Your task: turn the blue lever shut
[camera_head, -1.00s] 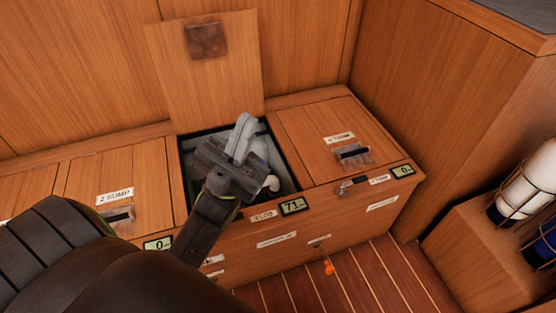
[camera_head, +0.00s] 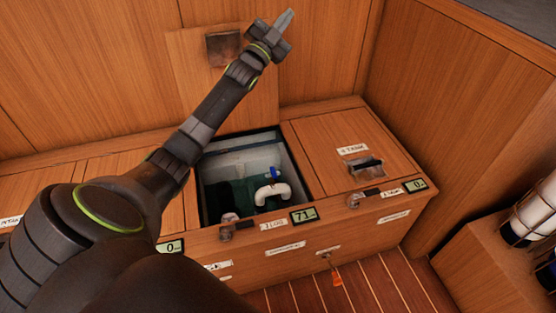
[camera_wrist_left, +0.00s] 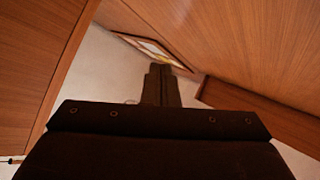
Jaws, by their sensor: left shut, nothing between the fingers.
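The open locker compartment (camera_head: 212,160) in the bench shows a white curved pipe (camera_head: 275,192) inside. A small blue part, which looks like the blue lever (camera_head: 275,172), sits at the top of the pipe, near the compartment's right side. How far it is turned is too small to tell. My left gripper (camera_head: 286,18) is shut and empty, raised high in front of the back wall, well above and apart from the lever. In the left wrist view its closed fingers (camera_wrist_left: 160,84) point away from the bench. My right gripper is not in view.
The raised lid (camera_head: 240,90) leans against the back wall behind my left arm. A closed lid with a handle (camera_head: 368,168) lies to the right. A small display reading 71 (camera_head: 303,215) is on the bench front. Caged bottles (camera_head: 535,210) stand at far right.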

